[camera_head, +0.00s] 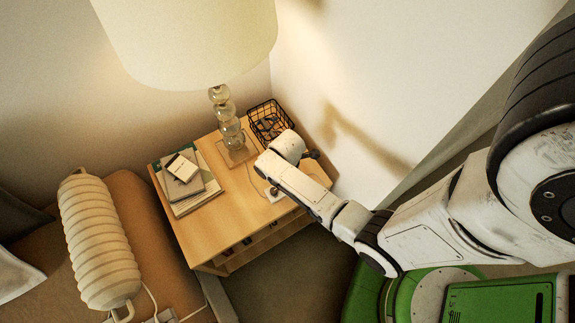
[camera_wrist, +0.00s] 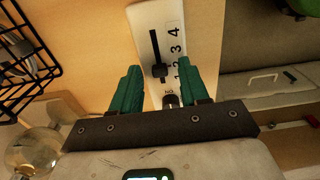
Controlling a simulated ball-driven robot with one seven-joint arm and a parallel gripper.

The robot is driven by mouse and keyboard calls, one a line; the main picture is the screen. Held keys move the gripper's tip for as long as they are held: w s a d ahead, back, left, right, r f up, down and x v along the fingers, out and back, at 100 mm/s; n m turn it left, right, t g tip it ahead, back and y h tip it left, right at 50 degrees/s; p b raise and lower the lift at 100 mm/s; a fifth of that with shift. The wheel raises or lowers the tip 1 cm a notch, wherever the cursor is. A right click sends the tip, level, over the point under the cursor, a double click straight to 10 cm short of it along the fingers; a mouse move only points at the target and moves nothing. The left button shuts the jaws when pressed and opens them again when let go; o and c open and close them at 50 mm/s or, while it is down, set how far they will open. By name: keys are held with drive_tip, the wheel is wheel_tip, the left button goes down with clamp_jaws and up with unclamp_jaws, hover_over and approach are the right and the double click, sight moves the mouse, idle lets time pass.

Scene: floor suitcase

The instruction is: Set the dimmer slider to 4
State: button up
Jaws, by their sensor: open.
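In the head view a white sliver of the dimmer (camera_head: 274,195) shows on the nightstand beside my wrist, which hides the rest.
A wall stands behind. The nightstand's front left is clear.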

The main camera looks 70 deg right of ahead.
drive_tip(key=shift+c, duration=0.3)
clamp_jaws()
idle(0.3)
